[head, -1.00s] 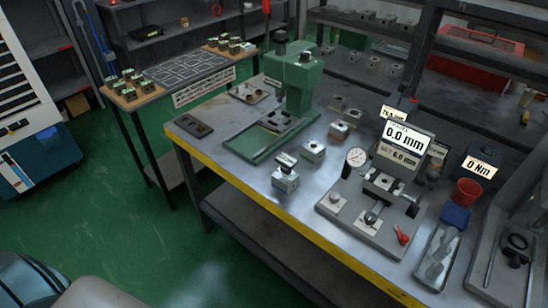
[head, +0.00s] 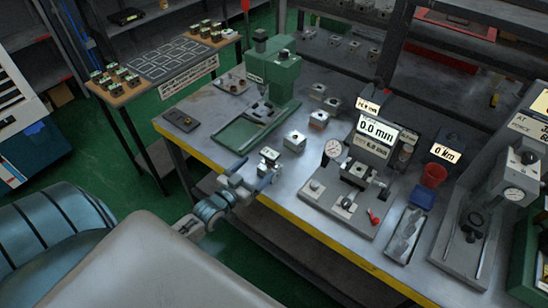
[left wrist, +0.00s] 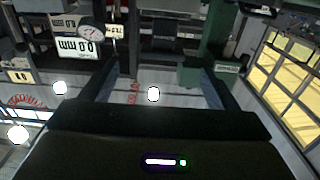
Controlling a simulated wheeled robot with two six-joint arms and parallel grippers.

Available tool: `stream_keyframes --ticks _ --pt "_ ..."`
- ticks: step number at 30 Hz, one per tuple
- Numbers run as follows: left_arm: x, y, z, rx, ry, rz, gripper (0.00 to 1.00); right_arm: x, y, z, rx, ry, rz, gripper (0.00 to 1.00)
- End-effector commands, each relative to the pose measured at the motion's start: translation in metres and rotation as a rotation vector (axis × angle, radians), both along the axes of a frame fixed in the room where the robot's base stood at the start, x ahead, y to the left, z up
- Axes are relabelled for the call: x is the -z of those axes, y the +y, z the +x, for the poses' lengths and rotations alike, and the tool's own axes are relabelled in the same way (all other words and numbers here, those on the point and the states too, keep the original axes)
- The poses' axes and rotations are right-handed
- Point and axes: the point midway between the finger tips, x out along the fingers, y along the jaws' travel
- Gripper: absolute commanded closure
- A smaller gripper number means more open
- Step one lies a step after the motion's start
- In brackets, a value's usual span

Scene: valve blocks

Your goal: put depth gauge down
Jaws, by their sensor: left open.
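The depth gauge is most likely the round white dial (head: 333,148) at the left of the grey measuring fixture (head: 312,198), under a display reading 0.0 mm. A dial also shows upside down in the left wrist view (left wrist: 91,33). My left gripper (head: 256,176) is open at the bench's front edge, left of the fixture and apart from the dial. It is close to a small grey-blue block (head: 269,156) with a pale top; I cannot tell whether they touch. In the left wrist view the fingers stand wide apart, with no held object clear between them. My right gripper is out of view.
A green press (head: 275,75) stands at the back left of the bench. Small metal blocks (head: 295,141) lie near it. A red cup (head: 433,175), blue bin (head: 421,197) and grey tray (head: 405,235) are right of the fixture. A taller gauge stand (head: 470,235) is farther right.

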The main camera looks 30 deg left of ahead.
Motion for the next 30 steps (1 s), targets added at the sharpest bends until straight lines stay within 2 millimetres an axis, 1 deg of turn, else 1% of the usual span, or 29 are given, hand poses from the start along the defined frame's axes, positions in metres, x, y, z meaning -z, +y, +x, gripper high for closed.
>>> stream_keyframes --ticks 1,3,8,11,15,18,22,30 --pt "0.003 -0.001 0.009 -0.001 -0.004 -0.001 0.18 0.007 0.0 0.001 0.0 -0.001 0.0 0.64" --pt "0.003 -0.001 0.019 0.0 -0.002 0.0 0.18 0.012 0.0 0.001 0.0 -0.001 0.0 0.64" --pt "0.002 -0.002 0.03 -0.001 0.001 0.001 0.18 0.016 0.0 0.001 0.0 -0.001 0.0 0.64" --pt "0.001 -0.002 0.04 -0.001 -0.001 0.0 0.18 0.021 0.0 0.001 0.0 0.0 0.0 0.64" --pt "0.0 -0.002 0.061 -0.001 -0.003 0.001 0.18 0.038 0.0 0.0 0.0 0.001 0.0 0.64" --pt "0.0 -0.003 0.072 -0.002 -0.001 -0.001 0.18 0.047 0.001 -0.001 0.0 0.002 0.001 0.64" --pt "-0.003 -0.004 0.08 -0.002 0.0 0.0 0.18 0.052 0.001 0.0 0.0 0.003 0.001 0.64" --pt "-0.004 -0.004 0.082 -0.001 0.003 0.0 0.18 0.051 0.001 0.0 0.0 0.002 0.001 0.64"
